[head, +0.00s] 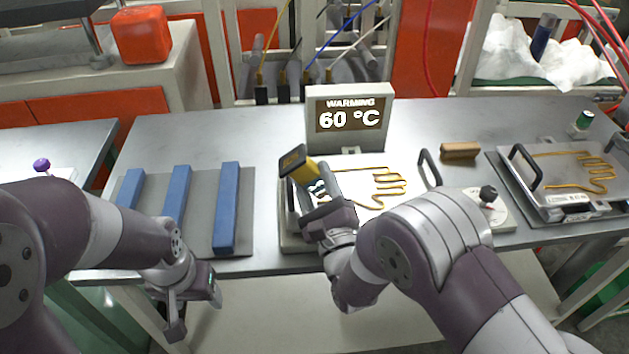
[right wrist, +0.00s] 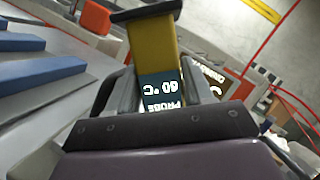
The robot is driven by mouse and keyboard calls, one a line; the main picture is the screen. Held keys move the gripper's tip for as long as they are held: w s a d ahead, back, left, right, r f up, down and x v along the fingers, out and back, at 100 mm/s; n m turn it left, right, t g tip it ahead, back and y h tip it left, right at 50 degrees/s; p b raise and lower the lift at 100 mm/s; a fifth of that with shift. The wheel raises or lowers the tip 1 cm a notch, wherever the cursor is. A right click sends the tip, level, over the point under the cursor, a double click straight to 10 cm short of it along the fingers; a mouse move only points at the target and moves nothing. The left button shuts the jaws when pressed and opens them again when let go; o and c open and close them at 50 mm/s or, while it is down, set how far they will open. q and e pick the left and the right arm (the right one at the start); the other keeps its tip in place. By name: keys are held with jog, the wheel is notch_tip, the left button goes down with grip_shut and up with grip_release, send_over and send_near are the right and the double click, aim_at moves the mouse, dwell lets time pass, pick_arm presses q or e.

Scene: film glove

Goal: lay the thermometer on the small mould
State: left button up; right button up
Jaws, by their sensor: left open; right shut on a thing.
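The thermometer (head: 296,163) is a yellow and dark probe with a small screen. My right gripper (head: 314,186) is shut on it and holds it over the left part of the middle hand-shaped mould (head: 378,187). In the right wrist view the thermometer (right wrist: 153,48) stands between the fingers, its screen reading "PROBE 60 °C" upside down. Another hand-shaped mould (head: 580,168) lies on a tray at the right; its label is too small to read. I cannot tell by size which mould is the small one. My left gripper (head: 195,305) is open and empty at the table's front edge.
A display (head: 349,117) reading "WARMING 60 °C" stands behind the middle mould. Several blue bars (head: 227,208) lie on a grey mat at the left. A brown block (head: 459,151) and a round dial with a dark knob (head: 488,195) are between the moulds. Handles rise beside both moulds.

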aim_at(315, 169)
dwell(0.5)
notch_tip(315, 169, up, 9)
jog(key=p, duration=0.6)
jog(key=shift+r+p, duration=0.1)
jog(key=shift+p, duration=0.3)
